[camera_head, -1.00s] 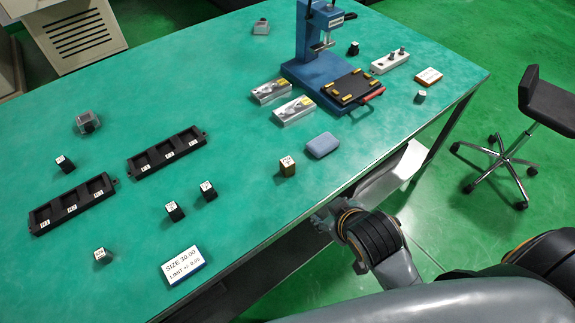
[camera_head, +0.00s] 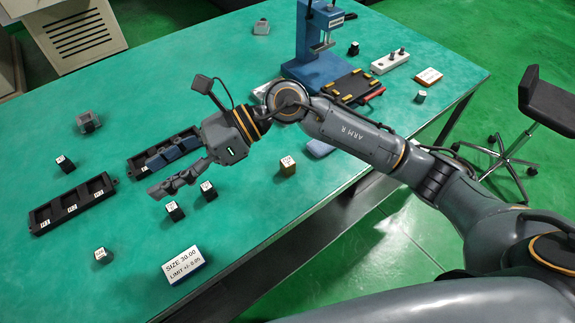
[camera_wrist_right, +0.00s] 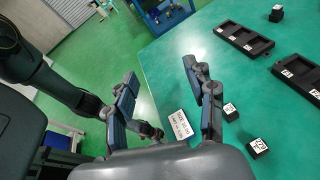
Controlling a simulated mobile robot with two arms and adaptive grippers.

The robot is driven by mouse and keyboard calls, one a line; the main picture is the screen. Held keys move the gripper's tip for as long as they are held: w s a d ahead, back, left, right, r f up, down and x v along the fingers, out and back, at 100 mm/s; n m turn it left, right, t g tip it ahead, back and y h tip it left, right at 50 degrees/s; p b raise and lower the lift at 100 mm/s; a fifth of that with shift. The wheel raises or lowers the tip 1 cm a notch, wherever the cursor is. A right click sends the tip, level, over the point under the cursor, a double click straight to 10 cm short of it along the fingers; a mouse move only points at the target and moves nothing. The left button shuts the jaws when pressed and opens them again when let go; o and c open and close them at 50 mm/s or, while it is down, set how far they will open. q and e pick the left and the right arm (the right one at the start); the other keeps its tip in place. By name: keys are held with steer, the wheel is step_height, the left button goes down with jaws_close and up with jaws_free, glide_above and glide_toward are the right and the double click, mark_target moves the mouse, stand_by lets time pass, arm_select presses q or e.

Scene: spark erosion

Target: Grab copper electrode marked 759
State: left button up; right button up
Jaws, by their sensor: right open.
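A small brown, copper-coloured block (camera_head: 288,167) with a white label on top stands on the green table in the head view. Its number is too small to read surely. My right gripper (camera_head: 157,174) is open and empty above the table, to the left of the brown block and close to two black labelled blocks (camera_head: 174,212) (camera_head: 208,193). In the right wrist view its fingers (camera_wrist_right: 160,75) are spread wide with nothing between them. The two black blocks also show there (camera_wrist_right: 230,113) (camera_wrist_right: 259,147), right of the fingers.
Two black slotted trays (camera_head: 74,207) (camera_head: 191,134) lie on the table, the farther one partly behind my gripper. A size sign (camera_head: 183,265) lies near the front edge. A blue press (camera_head: 313,65) stands at the back. A blue-grey pad (camera_head: 318,149) is partly hidden by my arm.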

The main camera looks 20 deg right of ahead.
steer(key=w+d+f+n+t+h, duration=0.1)
steer(key=w+d+f+n+h, duration=0.25)
steer(key=d+f+h, duration=0.45)
steer(key=t+h+p, duration=0.1)
steer(key=h, duration=0.6)
glide_above(287, 161)
steer(key=f, duration=0.7)
steer(key=shift+s+d, duration=0.25)
steer(key=shift+s, duration=0.15)
steer(key=shift+w+a+f+p, duration=0.15)
steer(key=shift+f+p, duration=0.3)
steer(key=shift+f, duration=1.1)
steer(key=shift+w+a+f+p, duration=0.15)
steer(key=shift+f+p, duration=0.3)
steer(key=shift+f, duration=1.05)
steer(key=shift+d, duration=0.1)
jaws_close()
